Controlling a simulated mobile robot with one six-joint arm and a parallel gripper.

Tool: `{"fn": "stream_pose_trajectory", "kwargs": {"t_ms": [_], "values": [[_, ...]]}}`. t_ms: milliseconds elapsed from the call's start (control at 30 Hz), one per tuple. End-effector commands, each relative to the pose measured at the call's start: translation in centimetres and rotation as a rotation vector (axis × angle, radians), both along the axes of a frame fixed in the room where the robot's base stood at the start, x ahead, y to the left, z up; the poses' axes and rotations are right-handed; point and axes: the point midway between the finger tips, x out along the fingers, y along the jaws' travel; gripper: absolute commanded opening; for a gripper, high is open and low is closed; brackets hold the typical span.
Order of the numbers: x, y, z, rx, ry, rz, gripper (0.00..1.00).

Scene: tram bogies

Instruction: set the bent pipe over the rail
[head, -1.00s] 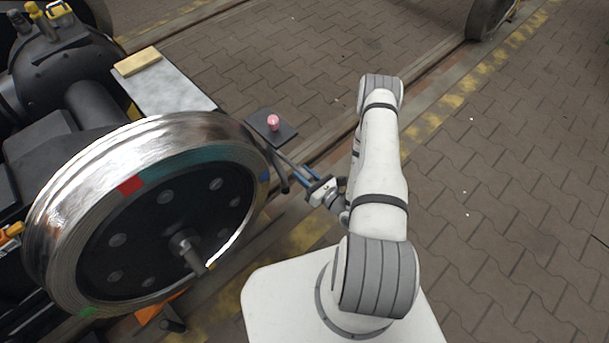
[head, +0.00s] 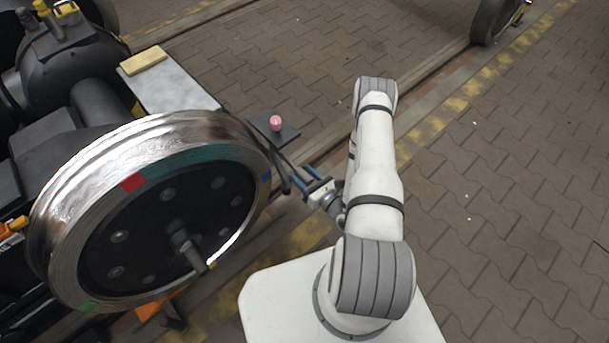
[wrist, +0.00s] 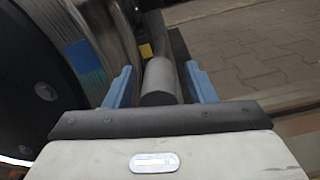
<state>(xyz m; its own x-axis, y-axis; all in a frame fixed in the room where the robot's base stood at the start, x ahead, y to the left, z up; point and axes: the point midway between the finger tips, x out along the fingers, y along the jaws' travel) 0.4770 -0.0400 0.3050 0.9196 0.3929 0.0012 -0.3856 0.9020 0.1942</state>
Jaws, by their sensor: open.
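My gripper (head: 303,180) has blue fingers and is at the right edge of the big steel wheel. In the wrist view my gripper (wrist: 161,88) is open, with a grey round pipe end (wrist: 158,84) between its fingers. This looks like the bent pipe; it shows as a dark curved piece (head: 284,179) beside the wheel in the head view. Its bend and far end are mostly hidden, and I cannot tell whether a finger touches it. The rail (head: 428,77) runs along the paving behind my arm, towards the upper right.
The large wheel (head: 165,215), with coloured rim marks, stands close left of my gripper. A dark plate (head: 290,133) bearing a pink ball (head: 276,123) lies just beyond. A yellow block (head: 143,60) rests on a grey panel (head: 170,88). The paving at right is open.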

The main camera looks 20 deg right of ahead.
Motion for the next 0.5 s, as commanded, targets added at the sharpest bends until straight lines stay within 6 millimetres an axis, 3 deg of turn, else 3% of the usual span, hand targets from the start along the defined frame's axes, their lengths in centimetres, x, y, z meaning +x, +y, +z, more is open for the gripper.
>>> {"fn": "stream_pose_trajectory", "kwargs": {"t_ms": [233,500], "values": [[0.0,0.0,1.2,0.001,0.001,-0.002,0.5],[0.0,0.0,6.5,-0.001,0.0,0.0,0.5]]}}
